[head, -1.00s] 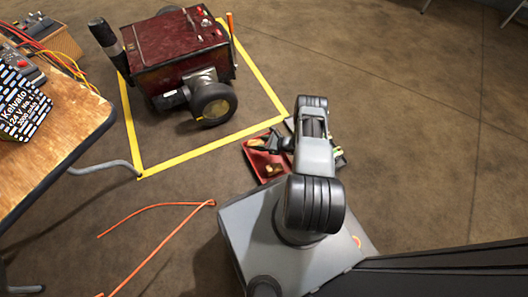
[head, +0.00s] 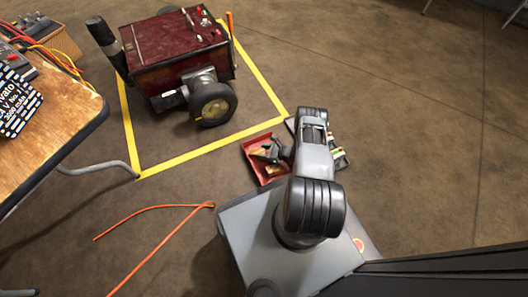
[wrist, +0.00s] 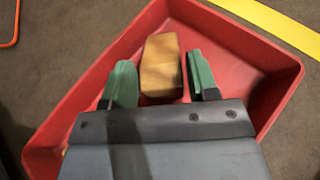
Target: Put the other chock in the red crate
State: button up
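The red crate (head: 250,146) stands on the floor just beyond my base, and its red walls fill much of the wrist view (wrist: 270,75). My gripper (head: 268,150) is low over the crate. In the wrist view its two green fingertips (wrist: 162,80) stand apart on either side of a tan wooden chock (wrist: 161,62). Narrow gaps seem to show beside the chock, which lies inside the crate walls. In the head view, tan wood (head: 265,178) shows near the crate's front side; the gripper partly hides the inside, so I cannot clearly separate the chocks.
A dark red wheeled machine (head: 175,45) stands inside a yellow floor outline (head: 205,148) beyond the crate. A dark tray (head: 340,158) with small items is right of the crate, partly behind my arm. A wooden table (head: 50,110) is at left. An orange cable (head: 150,208) lies on the floor.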

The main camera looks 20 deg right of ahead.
jog(key=shift+o, duration=1.3)
